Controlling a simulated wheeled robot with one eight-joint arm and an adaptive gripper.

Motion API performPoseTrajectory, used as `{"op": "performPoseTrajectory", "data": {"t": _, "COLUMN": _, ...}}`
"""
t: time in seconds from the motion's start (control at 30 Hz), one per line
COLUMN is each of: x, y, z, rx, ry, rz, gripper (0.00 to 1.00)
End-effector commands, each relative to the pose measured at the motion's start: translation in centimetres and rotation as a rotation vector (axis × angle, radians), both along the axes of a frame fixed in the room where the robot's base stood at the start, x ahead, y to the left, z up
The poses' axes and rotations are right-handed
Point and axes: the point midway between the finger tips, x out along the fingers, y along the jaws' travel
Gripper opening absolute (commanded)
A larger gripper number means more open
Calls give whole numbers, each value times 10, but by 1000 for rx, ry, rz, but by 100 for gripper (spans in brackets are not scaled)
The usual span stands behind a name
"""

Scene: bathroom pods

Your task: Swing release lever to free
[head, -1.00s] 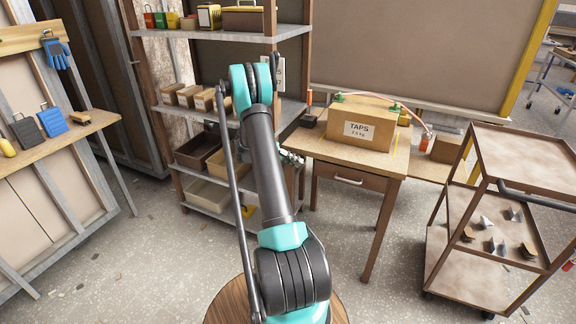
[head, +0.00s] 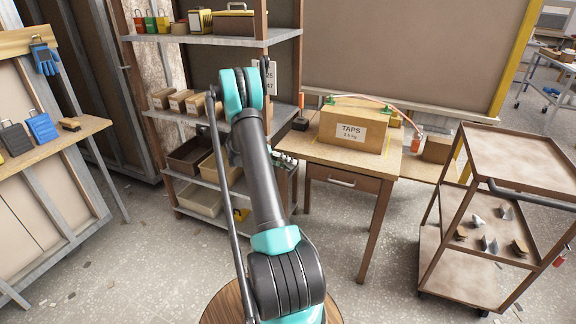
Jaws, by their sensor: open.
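A black block with an upright orange handle (head: 301,106) stands at the back left corner of the wooden table; it may be the release lever, but it is too small to be sure. A cardboard box labelled TAPS (head: 352,128) sits on the table to its right. A pinkish hose or cord (head: 372,99) arches from the box's green clips to an orange piece (head: 416,142) at the table's right. My gripper (head: 286,161) shows only partly behind my arm, at the table's left side. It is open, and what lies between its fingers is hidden.
A shelf unit (head: 213,42) with boxes and bins stands behind my arm. A brown trolley (head: 520,165) with small metal parts on its middle shelf stands at the right. A workbench (head: 50,145) is at the left. The floor before the table is clear.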

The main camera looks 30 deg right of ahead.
Motion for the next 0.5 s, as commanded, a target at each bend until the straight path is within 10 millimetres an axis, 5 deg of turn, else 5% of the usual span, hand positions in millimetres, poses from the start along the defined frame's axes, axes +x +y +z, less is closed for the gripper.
{"op": "performPoseTrajectory", "data": {"t": 0.5, "x": 39, "y": 71, "z": 43, "rx": 0, "ry": 1, "rz": 3, "gripper": 40}}
